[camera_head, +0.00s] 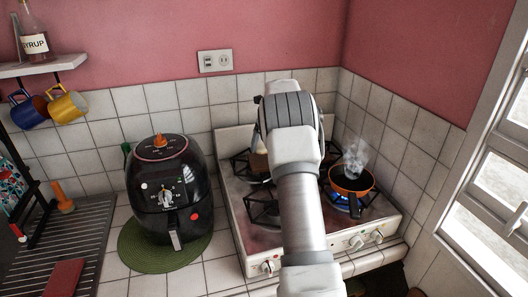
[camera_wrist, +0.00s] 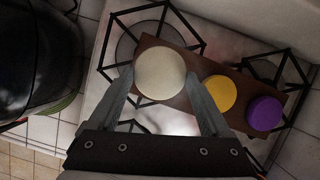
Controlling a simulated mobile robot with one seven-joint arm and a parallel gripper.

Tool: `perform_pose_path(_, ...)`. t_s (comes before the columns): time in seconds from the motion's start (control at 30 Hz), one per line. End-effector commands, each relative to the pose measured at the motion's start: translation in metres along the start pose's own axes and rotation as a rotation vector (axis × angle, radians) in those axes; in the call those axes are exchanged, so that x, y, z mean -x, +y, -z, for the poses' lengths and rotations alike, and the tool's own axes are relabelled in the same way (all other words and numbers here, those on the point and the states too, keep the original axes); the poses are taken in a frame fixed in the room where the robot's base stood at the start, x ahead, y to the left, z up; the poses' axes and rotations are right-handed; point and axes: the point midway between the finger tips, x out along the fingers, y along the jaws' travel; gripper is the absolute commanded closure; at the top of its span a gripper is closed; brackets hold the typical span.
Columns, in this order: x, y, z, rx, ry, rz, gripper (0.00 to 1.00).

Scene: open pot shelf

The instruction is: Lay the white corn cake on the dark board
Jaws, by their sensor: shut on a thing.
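The white corn cake (camera_wrist: 161,70) is a pale round disc in the wrist view. My gripper (camera_wrist: 160,78) is shut on it, one fingertip at each side. The dark board (camera_wrist: 180,99), a brown rectangle, lies across the stove top. The cake appears over the board's left end; I cannot tell whether it touches the board. A yellow disc (camera_wrist: 220,93) and a purple disc (camera_wrist: 264,113) lie on the board to the right.
The white stove (camera_head: 240,205) has black grates. At its right, a small orange-rimmed pan (camera_head: 351,182) steams over a blue flame. A black air fryer (camera_head: 165,190) stands left of the stove on a green mat (camera_head: 140,254). A tiled wall (camera_head: 225,100) is behind.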

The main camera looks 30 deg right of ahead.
Motion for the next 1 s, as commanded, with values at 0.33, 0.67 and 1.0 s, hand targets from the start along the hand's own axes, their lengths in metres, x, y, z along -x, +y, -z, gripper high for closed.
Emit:
perform_pose_path(0.33,-0.035,0.000,0.014,-0.001,0.001,-0.001,0.83)
perform_pose_path(0.67,-0.039,0.000,0.016,0.000,-0.001,0.000,0.83)
perform_pose_path(1.0,-0.040,0.000,0.016,0.000,-0.001,0.000,0.00)
